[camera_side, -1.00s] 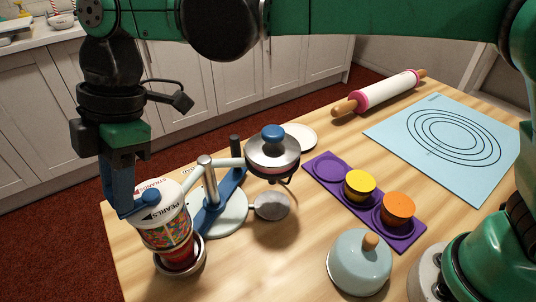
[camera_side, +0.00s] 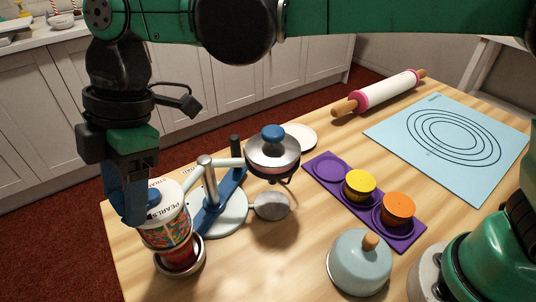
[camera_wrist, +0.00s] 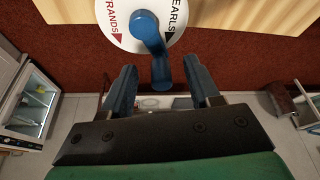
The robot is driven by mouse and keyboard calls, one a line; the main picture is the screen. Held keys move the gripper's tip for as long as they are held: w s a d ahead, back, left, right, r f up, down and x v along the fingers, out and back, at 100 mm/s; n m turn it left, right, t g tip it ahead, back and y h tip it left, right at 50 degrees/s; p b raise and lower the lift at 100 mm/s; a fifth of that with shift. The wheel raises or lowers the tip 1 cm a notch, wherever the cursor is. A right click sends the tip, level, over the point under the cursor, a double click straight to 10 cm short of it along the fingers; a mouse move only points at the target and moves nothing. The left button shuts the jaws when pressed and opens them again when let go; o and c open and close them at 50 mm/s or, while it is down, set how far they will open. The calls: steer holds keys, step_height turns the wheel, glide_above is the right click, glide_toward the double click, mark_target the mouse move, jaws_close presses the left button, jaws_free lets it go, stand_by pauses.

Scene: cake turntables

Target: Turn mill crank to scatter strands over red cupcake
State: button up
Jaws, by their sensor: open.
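The mill (camera_side: 168,222) is a clear canister of coloured bits with a white lid (camera_wrist: 116,35) marked STRANDS and PEARLS. Its blue crank (camera_wrist: 150,38) shows on the lid in the wrist view, pointing toward my gripper, between the two words. My gripper (camera_wrist: 160,75) is open, with one blue finger on each side of the crank's outer end. In the side view, my gripper (camera_side: 134,218) is at the mill's left, hiding the crank's end. The red cupcake (camera_side: 181,256) sits in a round metal holder (camera_side: 186,270) beneath the mill, mostly hidden.
A stand (camera_side: 207,185) carries the mill and, on another arm, a blue-knobbed unit (camera_side: 273,152). A purple tray (camera_side: 327,171) holds yellow (camera_side: 359,185) and orange (camera_side: 397,208) cupcakes. A pale blue dome (camera_side: 360,264), rolling pin (camera_side: 383,92) and blue mat (camera_side: 448,150) lie right.

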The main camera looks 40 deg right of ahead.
steer(key=shift+r, duration=3.5)
steer(key=w+d+f+m+t, duration=0.1)
steer(key=w+d+m+t, duration=0.1)
steer(key=d+m, duration=0.45)
steer(key=w+d+f+m+t, duration=0.15)
steer(key=d+m, duration=0.25)
steer(key=d, duration=0.6)
steer(key=s+d+f+m+t+h, duration=0.2)
steer(key=s+d+f+m, duration=0.1)
steer(key=d, duration=0.5)
steer(key=s+d+f+m+t+h, duration=0.1)
steer(key=s+d+f+m+t, duration=0.1)
steer(key=d+m, duration=0.5)
step_height(320, 180, down, 3)
steer(key=shift+s+d+r+t+h, duration=0.15)
steer(key=shift+s+d+t+h, duration=0.25)
steer(key=shift+s, duration=0.35)
